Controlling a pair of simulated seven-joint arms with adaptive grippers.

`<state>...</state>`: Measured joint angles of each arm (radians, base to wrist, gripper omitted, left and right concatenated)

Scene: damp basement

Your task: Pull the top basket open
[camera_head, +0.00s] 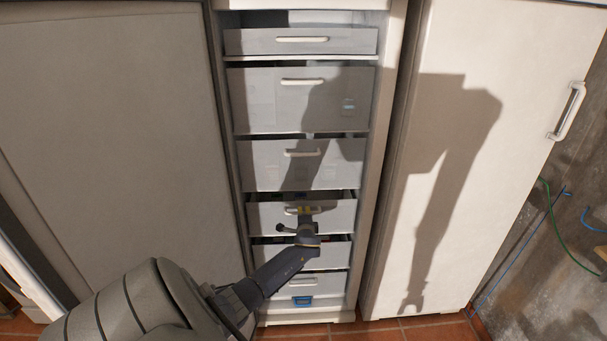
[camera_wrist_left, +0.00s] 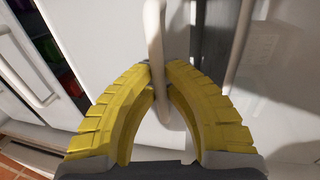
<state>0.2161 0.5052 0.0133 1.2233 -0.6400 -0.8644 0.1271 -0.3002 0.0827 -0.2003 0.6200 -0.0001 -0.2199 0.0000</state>
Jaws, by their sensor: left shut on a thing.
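An open upright freezer cabinet holds a column of several pale translucent baskets. The top basket (camera_head: 260,43) has a white handle (camera_head: 302,39) and sits inside the cabinet. My left gripper (camera_head: 304,209) is at the front of a lower basket (camera_head: 340,216), well below the top one. In the left wrist view, the yellow fingers of my left gripper (camera_wrist_left: 158,72) are closed around a pale bar handle (camera_wrist_left: 155,30). My gripper hides part of that handle in the head view. My right gripper is in neither view.
A white freezer door (camera_head: 470,60) with a bar handle (camera_head: 569,110) stands open at the right. A large pale panel (camera_head: 110,90) fills the left. Tiled floor (camera_head: 430,329) shows at the bottom. Green and blue hoses (camera_head: 550,215) hang along the wall.

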